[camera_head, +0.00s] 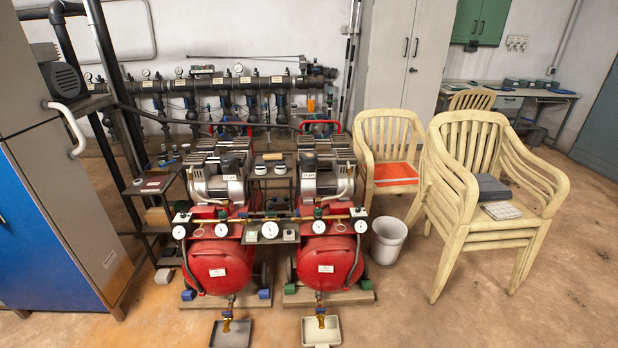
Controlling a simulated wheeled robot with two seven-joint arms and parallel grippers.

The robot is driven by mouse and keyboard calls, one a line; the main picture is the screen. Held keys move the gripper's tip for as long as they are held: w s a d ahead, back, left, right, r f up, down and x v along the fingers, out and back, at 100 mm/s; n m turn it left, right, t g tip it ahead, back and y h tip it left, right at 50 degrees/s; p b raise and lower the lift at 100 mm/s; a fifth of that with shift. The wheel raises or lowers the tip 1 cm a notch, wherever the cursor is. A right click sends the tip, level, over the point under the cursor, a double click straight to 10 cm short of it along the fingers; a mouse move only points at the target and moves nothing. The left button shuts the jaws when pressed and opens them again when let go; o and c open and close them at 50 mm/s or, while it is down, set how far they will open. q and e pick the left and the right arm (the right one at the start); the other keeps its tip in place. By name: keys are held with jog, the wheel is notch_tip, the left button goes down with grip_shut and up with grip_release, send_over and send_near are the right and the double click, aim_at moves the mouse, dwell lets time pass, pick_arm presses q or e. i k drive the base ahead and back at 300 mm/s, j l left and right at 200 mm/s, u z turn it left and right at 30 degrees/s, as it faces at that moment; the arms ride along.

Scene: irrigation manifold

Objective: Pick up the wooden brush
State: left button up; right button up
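I cannot make out a wooden brush with certainty. A small tan, wood-coloured piece (273,157) lies at the back of the small stand between the two red compressors; it is too small to tell whether it is the brush. A brown, block-like object (157,217) sits on the lower part of the dark side stand at the left; its kind is also unclear. Neither of my grippers shows in the head view.
Two red compressors (219,262) (328,262) stand mid-floor, with trays (231,334) (334,333) before them. A white bucket (388,240) and stacked cream chairs (455,200) stand right. A blue-fronted cabinet (50,245) blocks the left. The right foreground floor is clear.

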aim_at(276, 157)
jog(key=i+j, duration=0.3)
jog(key=i, duration=0.2)
jog(key=i+j, duration=0.35)
jog(key=i, duration=0.15)
